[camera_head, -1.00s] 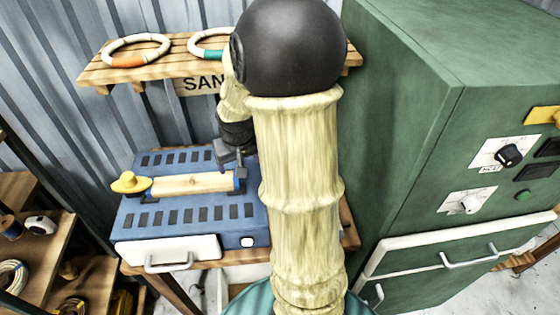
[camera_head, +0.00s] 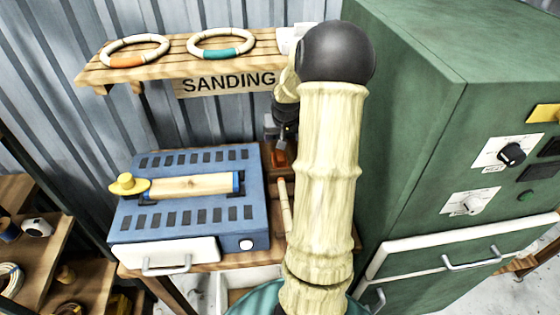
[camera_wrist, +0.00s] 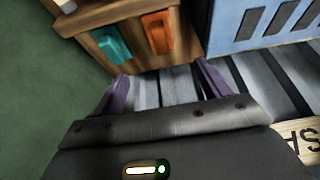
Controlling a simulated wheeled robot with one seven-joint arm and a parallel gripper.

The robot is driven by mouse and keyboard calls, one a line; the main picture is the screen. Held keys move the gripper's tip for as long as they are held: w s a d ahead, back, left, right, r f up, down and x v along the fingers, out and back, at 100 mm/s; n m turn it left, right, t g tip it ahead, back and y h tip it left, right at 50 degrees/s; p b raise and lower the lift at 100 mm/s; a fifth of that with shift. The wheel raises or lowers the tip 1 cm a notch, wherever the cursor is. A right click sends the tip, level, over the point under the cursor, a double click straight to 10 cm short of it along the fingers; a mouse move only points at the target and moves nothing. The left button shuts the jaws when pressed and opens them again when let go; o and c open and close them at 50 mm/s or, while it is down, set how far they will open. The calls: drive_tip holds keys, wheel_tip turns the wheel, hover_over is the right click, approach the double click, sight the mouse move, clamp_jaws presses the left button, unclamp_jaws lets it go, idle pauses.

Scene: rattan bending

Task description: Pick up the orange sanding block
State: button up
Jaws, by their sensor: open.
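The orange sanding block (camera_wrist: 157,32) sits at the edge of a wooden surface in the wrist view, with a teal block (camera_wrist: 113,44) to its left. A small part of the orange block (camera_head: 279,158) shows in the head view, right of the blue machine and just below my gripper (camera_head: 281,143). In the wrist view my gripper (camera_wrist: 165,82) has its two purple fingers spread, with nothing between them. The orange block lies beyond the fingertips, apart from them. My arm hides the teal block in the head view.
The blue sanding machine (camera_head: 234,178) with its wooden roller stands left of the block. A tall green cabinet (camera_head: 400,150) stands close on the right. Above is a shelf (camera_head: 170,57) with two rings and a SANDING sign (camera_head: 230,82). A stick (camera_head: 285,205) lies beside the machine.

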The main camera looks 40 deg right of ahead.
sight(280, 156)
drive_tip(key=p+x, duration=0.1)
drive_tip(key=x, duration=0.9)
drive_tip(key=shift+f, duration=0.25)
drive_tip(key=shift+p+x, duration=0.7)
drive_tip(key=shift+x, duration=1.95)
drive_tip(key=shift+s+f, duration=0.1)
drive_tip(key=shift+c, duration=0.3)
drive_tip(key=c, duration=1)
